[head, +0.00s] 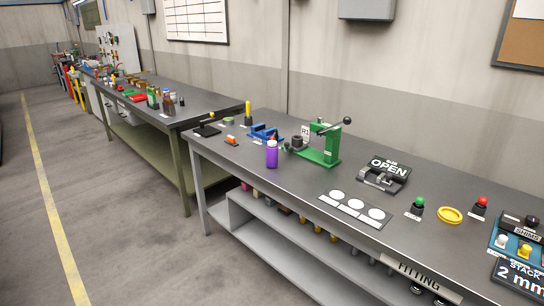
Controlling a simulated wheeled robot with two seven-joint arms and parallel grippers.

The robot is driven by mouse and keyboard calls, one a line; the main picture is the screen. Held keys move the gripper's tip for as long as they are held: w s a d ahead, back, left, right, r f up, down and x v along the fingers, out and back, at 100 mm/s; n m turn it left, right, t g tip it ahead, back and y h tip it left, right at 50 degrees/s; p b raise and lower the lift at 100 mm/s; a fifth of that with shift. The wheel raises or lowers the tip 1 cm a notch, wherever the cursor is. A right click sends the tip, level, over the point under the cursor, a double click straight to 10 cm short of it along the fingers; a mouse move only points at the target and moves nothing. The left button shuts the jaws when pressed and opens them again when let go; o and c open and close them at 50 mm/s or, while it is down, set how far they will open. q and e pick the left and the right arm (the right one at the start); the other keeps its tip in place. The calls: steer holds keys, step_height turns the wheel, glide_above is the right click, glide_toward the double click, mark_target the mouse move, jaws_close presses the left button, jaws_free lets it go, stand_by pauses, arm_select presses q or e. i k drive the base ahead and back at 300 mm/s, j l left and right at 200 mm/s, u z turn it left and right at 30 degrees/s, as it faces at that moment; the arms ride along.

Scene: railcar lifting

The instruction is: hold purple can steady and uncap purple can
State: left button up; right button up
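The purple can (272,156) stands upright near the front edge of the closer workbench, left of the green press. A pale cap or top (272,142) shows on its upper end. No gripper touches it. Neither of my grippers shows in the head view.
The workbench (300,190) holds a green press (322,150), a blue clamp-like tool (262,132), an OPEN sign (389,167), a card with white circles (355,207) and a yellow ring (449,215). A second bench (205,101) with bottles stands behind left. Bare floor (110,240) lies left.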

mark_target(271, 152)
steer(key=i+j, duration=0.15)
steer(key=i, duration=0.3)
steer(key=i+j+z, duration=0.15)
steer(key=i, duration=0.3)
steer(key=i+j, duration=0.25)
steer(key=i, duration=0.2)
